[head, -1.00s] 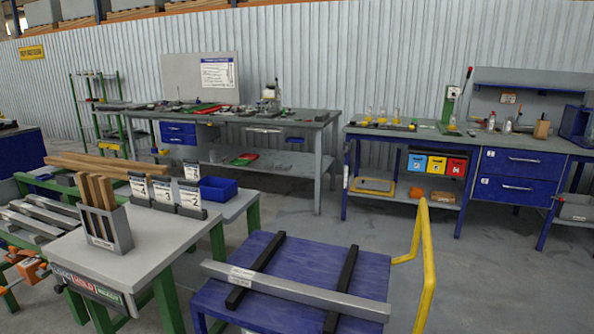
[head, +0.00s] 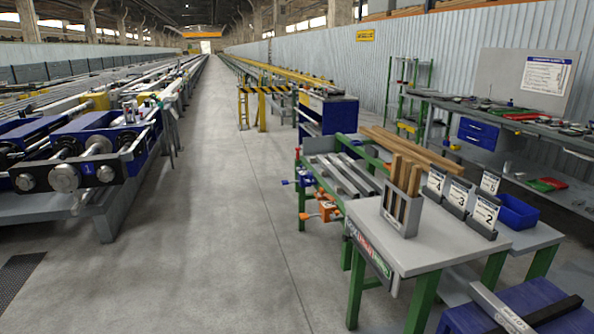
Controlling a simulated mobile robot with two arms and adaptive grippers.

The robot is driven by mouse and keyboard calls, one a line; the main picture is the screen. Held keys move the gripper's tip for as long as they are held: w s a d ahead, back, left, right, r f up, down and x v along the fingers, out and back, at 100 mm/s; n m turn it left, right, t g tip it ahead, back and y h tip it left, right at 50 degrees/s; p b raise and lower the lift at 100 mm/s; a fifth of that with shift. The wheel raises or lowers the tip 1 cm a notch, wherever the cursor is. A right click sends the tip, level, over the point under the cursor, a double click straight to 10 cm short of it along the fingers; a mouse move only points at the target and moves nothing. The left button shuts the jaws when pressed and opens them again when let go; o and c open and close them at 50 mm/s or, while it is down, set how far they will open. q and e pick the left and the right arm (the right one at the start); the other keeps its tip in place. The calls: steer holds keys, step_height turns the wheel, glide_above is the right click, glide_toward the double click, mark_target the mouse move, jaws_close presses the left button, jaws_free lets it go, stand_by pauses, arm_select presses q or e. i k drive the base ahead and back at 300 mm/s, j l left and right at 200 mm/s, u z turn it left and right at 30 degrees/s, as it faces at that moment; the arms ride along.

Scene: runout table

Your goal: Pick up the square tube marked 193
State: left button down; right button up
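Several grey square tubes (head: 345,178) lie side by side on a green-legged rack, right of centre. No marking can be read on them. One more grey square tube (head: 497,306) lies on the blue cart (head: 462,320) at the bottom right, partly cut off by the picture's edge. It carries a pale label near its lower end, too small to read. I cannot tell which tube is marked 193. Neither of my grippers shows in the head view.
A grey table (head: 430,250) holds a slotted holder (head: 400,212) with wooden strips, several numbered cards (head: 458,195) and a blue bin (head: 517,211). A blue roller machine (head: 85,150) stands at left. The concrete aisle (head: 215,200) between is clear. A workbench (head: 500,130) stands behind at right.

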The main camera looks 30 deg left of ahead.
mark_target(376, 184)
steer(key=u, duration=0.6)
steer(key=i+j+u, duration=0.3)
steer(key=i, duration=0.2)
steer(key=i+j+u, duration=0.3)
steer(key=i, duration=0.2)
steer(key=i+u, duration=0.35)
steer(key=i, duration=0.15)
steer(key=i+j+z, duration=0.1)
steer(key=i+z, duration=0.25)
steer(key=i, duration=0.15)
steer(key=i+j+z, duration=0.2)
steer(key=i+z, duration=0.15)
steer(key=i, duration=0.2)
steer(key=i+j+z, duration=0.35)
steer(key=i+j, duration=0.05)
steer(key=i, duration=0.05)
